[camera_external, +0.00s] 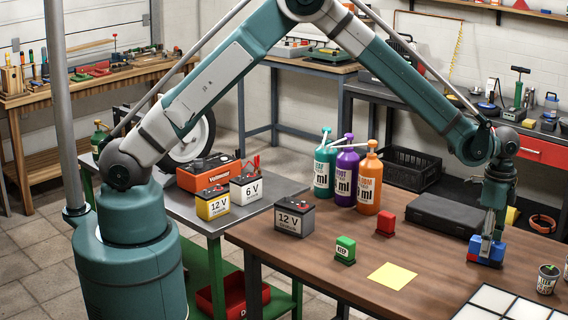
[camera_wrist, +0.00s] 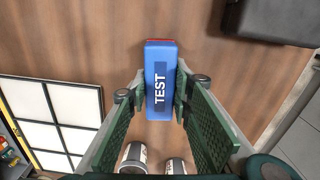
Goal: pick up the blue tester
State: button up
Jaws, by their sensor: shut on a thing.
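The blue tester (camera_external: 485,251) is a small blue block with a red end, at the right of the wooden table in the external view. In the wrist view the blue tester (camera_wrist: 160,85) shows the word TEST on its top and a red strip at its far end. My gripper (camera_external: 488,246) points down over it. In the wrist view the fingers of my gripper (camera_wrist: 158,98) press on both long sides of the tester. The gripper is shut on it. I cannot tell whether the tester touches the table or is just above it.
Cans (camera_external: 547,279) stand near the tester on the right. A white-panelled tray (camera_external: 510,305) lies at the front. A black case (camera_external: 443,214) lies behind. A yellow sheet (camera_external: 392,276), a green block (camera_external: 345,250) and a red block (camera_external: 386,223) are left. Bottles (camera_external: 368,183) stand farther back.

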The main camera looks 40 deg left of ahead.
notch_tip(320, 180, up, 10)
jog(key=shift+f+p, duration=0.1)
jog(key=shift+p, duration=0.25)
